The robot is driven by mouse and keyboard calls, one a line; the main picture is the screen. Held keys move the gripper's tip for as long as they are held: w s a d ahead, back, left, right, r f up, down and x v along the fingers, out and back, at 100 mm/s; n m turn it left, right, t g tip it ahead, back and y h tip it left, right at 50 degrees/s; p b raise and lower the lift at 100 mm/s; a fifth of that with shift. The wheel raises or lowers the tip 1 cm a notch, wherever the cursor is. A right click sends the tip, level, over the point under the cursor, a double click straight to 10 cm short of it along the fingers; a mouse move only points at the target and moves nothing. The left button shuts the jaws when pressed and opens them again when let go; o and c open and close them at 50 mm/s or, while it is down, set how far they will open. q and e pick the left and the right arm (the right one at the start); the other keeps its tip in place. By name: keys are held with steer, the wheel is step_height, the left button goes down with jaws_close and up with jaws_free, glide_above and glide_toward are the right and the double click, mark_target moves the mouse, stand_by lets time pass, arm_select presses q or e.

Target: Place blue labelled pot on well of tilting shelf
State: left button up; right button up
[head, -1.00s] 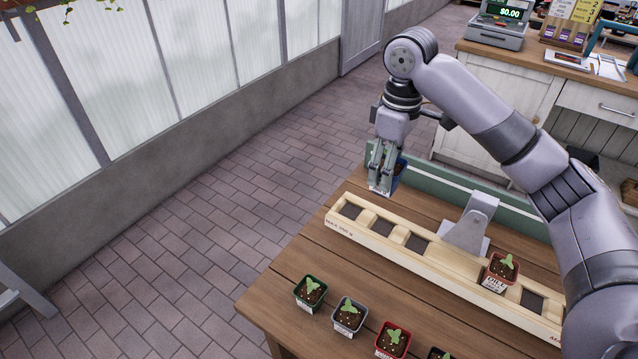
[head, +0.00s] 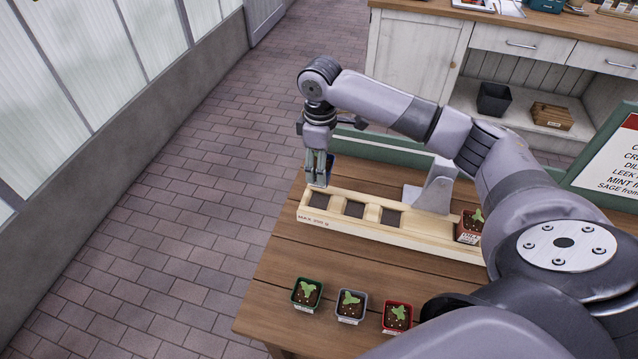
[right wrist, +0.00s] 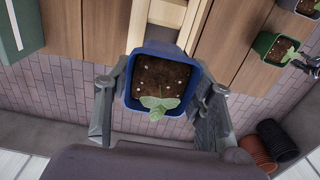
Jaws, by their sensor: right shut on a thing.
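My right gripper (head: 318,178) is shut on the blue pot (right wrist: 146,52), which holds dark soil and a green seedling. In the head view only a small blue part of the pot shows behind the fingers. The pot is at the left end of the pale wooden tilting shelf (head: 345,229); I cannot tell whether it touches it. The shelf has dark square wells; the left well (head: 319,201) and two others near it are empty.
A green pot (head: 307,293), a grey pot (head: 350,304) and a red pot (head: 397,317) stand along the table's front. A grey bracket (head: 435,189) rises behind the shelf. A green board (head: 385,150) edges the table's back.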

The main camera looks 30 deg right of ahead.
step_height(320, 180, down, 3)
steer(key=shift+w, duration=0.1)
steer(key=shift+f, duration=0.65)
step_height(320, 180, down, 4)
steer(key=shift+r+p, duration=0.1)
steer(key=shift+p, duration=0.45)
arm_select(q)
steer(key=shift+w+a+r, duration=0.3)
steer(key=shift+w+r, duration=0.4)
steer(key=shift+r, duration=0.05)
arm_select(e)
steer(key=o, duration=1.3)
arm_select(q)
steer(key=shift+s, duration=0.2)
